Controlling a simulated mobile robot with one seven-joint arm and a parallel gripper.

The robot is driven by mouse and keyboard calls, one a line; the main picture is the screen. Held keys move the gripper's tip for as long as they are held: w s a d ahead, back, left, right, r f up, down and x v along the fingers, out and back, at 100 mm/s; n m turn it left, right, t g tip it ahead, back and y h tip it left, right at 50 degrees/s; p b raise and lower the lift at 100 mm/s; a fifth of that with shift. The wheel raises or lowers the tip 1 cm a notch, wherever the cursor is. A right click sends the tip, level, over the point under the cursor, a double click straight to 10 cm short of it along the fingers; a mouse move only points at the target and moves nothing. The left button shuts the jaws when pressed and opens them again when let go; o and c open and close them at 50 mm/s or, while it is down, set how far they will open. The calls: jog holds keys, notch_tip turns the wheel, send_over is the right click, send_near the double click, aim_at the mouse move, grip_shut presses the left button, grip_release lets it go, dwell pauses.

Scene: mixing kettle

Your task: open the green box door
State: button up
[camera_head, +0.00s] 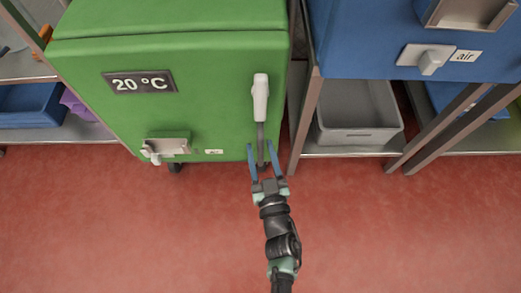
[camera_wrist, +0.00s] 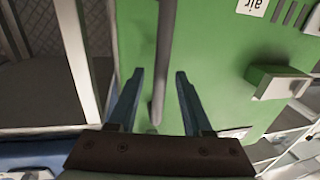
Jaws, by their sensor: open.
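The green box (camera_head: 200,75) stands at upper left in the head view, its door front facing me with a "20 °C" display. Its long handle has a white upper part (camera_head: 260,98) and a thin grey bar (camera_head: 261,132) pointing down near the door's right edge. My gripper (camera_head: 260,144) is open and empty at the bar's lower end. In the wrist view the grey bar (camera_wrist: 164,50) lies between the two blue fingers of my gripper (camera_wrist: 159,71), with a gap on each side. The door looks shut.
A blue box (camera_head: 400,35) with a grey lever (camera_head: 428,62) stands to the right. A grey bin (camera_head: 358,115) sits on a shelf below it, beside metal posts. A small valve (camera_head: 165,147) juts from the green box's lower left. Red floor in front is clear.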

jog(key=shift+w, duration=0.45)
grip_shut()
dwell(1.1)
